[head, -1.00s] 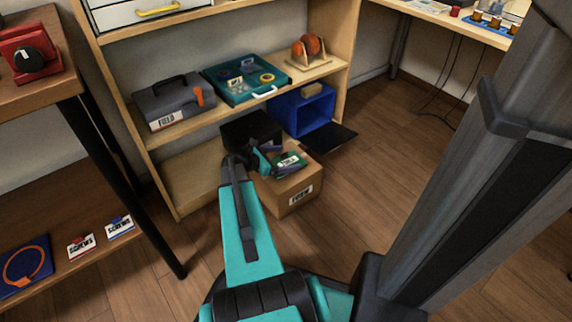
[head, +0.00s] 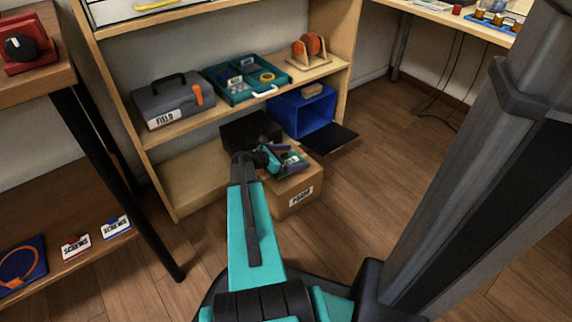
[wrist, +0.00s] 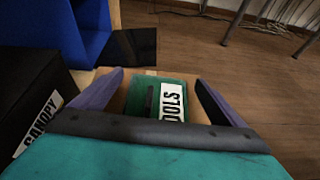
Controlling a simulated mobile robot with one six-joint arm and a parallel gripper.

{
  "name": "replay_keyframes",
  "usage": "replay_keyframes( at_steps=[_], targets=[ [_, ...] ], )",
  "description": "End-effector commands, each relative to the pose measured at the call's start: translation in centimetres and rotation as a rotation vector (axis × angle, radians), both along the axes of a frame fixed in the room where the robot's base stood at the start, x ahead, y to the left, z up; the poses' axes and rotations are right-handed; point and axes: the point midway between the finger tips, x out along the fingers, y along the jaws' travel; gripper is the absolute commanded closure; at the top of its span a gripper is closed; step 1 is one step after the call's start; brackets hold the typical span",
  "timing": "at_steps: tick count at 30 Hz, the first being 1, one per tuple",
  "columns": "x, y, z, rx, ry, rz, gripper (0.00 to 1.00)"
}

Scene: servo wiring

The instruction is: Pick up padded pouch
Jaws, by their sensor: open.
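The green padded pouch (wrist: 150,96), with a white label reading "TOOLS", lies on top of a cardboard box (head: 287,198). In the head view the pouch (head: 293,158) is partly covered by my gripper (head: 284,162). In the wrist view my gripper (wrist: 160,78) is open, with one purple-grey finger on each side of the pouch. I see gaps between the fingers and the pouch's sides. The near part of the pouch is hidden behind the gripper's body.
A black box (head: 240,132) labelled "CANOPY" in the wrist view stands left of the cardboard box. A blue bin (head: 316,118) is behind it, with a dark flap (head: 334,139). The shelf unit (head: 180,131) holds a grey toolbox (head: 172,100) and teal tray (head: 243,96). Floor at right is clear.

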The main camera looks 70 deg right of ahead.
Motion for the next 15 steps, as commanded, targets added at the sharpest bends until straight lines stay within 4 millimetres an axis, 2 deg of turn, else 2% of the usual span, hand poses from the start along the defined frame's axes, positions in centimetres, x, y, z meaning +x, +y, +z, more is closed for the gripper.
replay_keyframes(
  at_steps=[3,12,15],
  targets=[
    [-0.01,0.01,-0.01,0.000,0.000,0.000,0.07],
    [-0.03,0.00,0.01,0.000,0.000,-0.001,0.53],
    [-0.03,0.00,0.01,0.000,0.000,-0.001,0.53]
  ],
)
